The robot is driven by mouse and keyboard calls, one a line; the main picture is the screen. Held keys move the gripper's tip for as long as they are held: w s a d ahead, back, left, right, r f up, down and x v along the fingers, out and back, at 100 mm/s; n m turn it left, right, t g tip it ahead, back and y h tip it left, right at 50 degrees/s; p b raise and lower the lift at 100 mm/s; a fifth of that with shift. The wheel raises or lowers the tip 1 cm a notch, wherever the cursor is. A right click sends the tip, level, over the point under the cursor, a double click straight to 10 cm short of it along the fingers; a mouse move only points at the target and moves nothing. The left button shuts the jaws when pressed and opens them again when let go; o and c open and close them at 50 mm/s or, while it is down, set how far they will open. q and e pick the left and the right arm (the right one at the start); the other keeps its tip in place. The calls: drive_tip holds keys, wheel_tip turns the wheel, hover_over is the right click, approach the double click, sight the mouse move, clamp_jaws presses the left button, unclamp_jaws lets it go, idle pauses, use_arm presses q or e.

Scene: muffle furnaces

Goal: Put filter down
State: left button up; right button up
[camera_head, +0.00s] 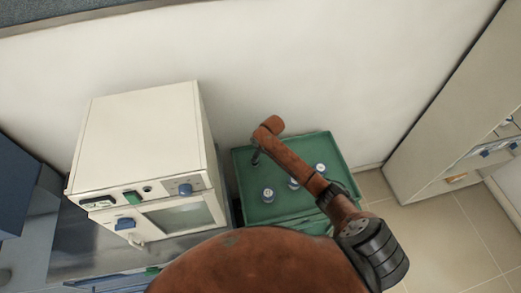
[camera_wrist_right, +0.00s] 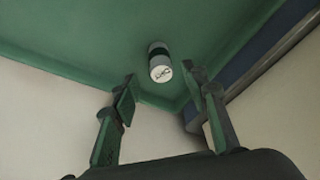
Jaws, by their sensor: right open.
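My right gripper (camera_wrist_right: 168,90) is open in the right wrist view, with its two green-grey fingers spread apart. A small cylindrical filter (camera_wrist_right: 160,62), with a pale end and a dark band, stands on the green tray (camera_wrist_right: 75,45) near its corner. It lies just past the fingertips, between their lines, and neither finger appears to touch it. In the head view my right arm reaches over the green tray (camera_head: 310,148), with the gripper (camera_head: 256,158) low at its back left, small and partly hidden. My left gripper is not in view.
Several more white-topped cylinders, one at the front left (camera_head: 268,195), stand on the tray; my arm partly covers one. A white furnace (camera_head: 140,140) stands just left of the tray. A wall is behind; a pale cabinet (camera_head: 450,120) is at the right.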

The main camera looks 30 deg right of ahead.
drive_tip(key=v, duration=0.7)
idle(1.5)
